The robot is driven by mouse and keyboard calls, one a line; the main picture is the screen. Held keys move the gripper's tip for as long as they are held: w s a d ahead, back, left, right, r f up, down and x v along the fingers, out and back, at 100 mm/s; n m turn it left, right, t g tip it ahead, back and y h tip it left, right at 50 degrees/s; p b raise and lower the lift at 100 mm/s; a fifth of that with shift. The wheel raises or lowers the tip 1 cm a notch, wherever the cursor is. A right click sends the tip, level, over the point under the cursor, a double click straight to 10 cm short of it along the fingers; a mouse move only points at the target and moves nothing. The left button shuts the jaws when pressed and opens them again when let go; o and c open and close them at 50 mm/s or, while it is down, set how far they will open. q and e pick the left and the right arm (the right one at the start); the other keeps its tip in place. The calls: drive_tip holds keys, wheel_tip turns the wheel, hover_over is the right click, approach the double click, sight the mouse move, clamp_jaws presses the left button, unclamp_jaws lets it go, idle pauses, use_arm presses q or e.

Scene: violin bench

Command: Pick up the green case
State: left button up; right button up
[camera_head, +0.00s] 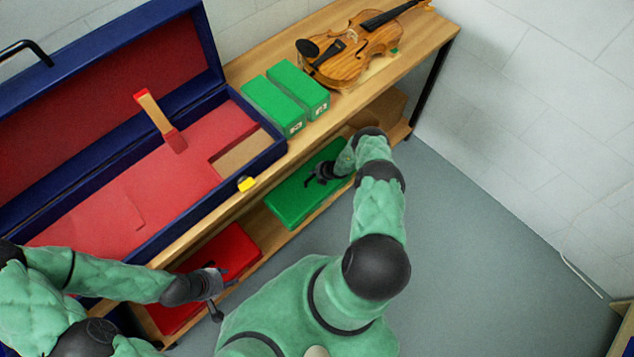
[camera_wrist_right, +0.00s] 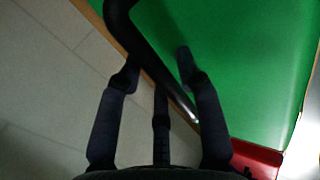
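The green case (camera_head: 300,200) lies on the lower shelf. In the right wrist view, its green face (camera_wrist_right: 245,50) fills the upper right. Its black handle (camera_wrist_right: 165,85) runs diagonally between the fingers of my right gripper (camera_wrist_right: 155,68). Those fingers are apart and not closed on the handle.
A red case (camera_head: 225,250) lies left of the green case on the shelf. Grey floor (camera_head: 460,250) is clear at right.

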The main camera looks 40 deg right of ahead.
clamp_jaws()
drive_tip(key=shift+w+d+r, duration=0.1)
